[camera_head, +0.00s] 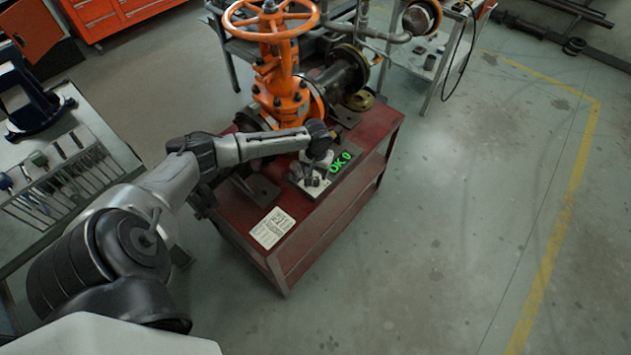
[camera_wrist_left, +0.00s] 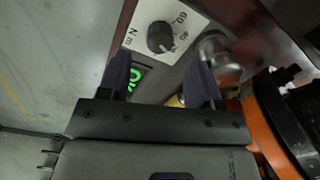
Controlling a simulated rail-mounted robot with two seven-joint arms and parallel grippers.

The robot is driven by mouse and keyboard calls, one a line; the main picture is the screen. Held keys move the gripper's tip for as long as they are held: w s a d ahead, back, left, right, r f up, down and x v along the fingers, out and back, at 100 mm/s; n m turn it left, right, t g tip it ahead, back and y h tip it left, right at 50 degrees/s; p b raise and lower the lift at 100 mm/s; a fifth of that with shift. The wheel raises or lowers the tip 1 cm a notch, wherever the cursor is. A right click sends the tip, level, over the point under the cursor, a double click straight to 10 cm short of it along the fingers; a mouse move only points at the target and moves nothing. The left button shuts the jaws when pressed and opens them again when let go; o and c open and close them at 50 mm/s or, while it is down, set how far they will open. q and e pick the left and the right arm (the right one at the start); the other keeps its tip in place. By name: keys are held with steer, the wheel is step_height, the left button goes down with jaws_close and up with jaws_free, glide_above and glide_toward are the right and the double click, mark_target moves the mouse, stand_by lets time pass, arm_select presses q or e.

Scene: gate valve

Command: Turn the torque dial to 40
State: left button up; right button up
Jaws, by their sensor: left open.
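The torque dial (camera_wrist_left: 160,37) is a black knob on a white scale plate (camera_wrist_left: 138,17) in the left wrist view. The marks "60", "40" and "N m" show beside it; I cannot tell its exact setting. In the head view the plate (camera_head: 296,178) lies on the red bench's top, partly hidden by my gripper. My left gripper (camera_head: 316,177) is over the plate. In the left wrist view its two fingers (camera_wrist_left: 160,77) are open, with the knob beyond and between the tips, not gripped. A display (camera_head: 341,163) beside the plate reads "OK 0" in green. My right gripper is not in view.
The orange gate valve (camera_head: 276,85) with its handwheel (camera_head: 271,18) stands just behind the dial on the red bench (camera_head: 330,225). A white label (camera_head: 271,228) lies at the bench's front. A tool table (camera_head: 60,180) is at left. The floor at right is clear.

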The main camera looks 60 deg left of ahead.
mark_target(315, 180)
arm_select(q)
steer(key=shift+f+b, duration=0.65)
steer(key=shift+f, duration=2)
